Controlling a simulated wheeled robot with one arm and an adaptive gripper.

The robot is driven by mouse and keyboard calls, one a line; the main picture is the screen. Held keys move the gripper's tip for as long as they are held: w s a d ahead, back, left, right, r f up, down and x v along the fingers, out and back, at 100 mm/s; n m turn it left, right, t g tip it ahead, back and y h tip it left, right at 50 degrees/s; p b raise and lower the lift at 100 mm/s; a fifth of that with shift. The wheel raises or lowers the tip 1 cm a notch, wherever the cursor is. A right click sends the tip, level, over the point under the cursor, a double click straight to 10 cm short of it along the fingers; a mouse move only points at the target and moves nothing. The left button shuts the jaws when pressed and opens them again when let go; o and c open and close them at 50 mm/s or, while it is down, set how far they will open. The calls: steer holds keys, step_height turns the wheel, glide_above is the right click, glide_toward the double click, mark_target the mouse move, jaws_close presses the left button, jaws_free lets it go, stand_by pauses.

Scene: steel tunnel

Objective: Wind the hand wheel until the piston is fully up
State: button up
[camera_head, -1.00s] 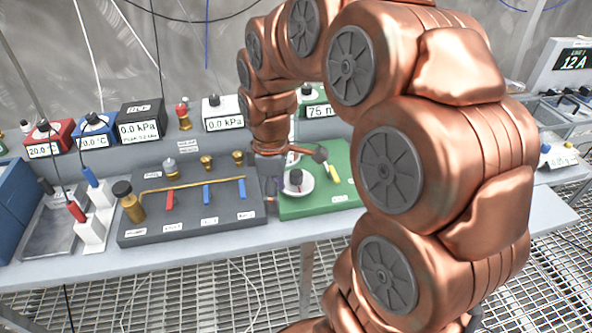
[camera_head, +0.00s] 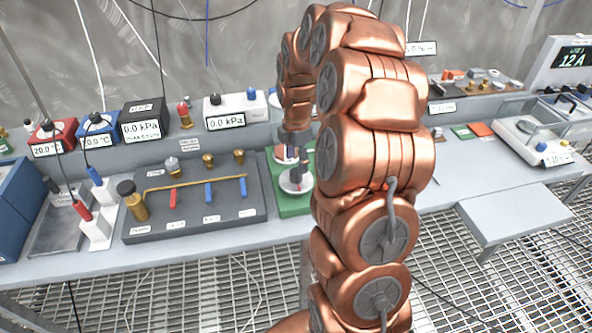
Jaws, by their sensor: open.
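My gripper (camera_head: 297,168) is at the end of the copper arm and points down over the disc. Its jaws are open. I cannot tell whether a finger touches the disc. My arm hides the right part of the green board. I cannot make out the piston.
A dark valve panel (camera_head: 190,228) with red and blue levers and brass fittings stands left of the green board. Behind it are gauge boxes, two reading 0.0 kPa (camera_head: 140,122). At the right are a balance (camera_head: 540,145) and a grey shelf (camera_head: 512,205). Hanging cables cross the back.

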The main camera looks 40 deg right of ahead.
mark_target(296, 171)
steer(key=shift+f+p, duration=0.65)
steer(key=shift+f, duration=1.9)
steer(key=c, duration=1.1)
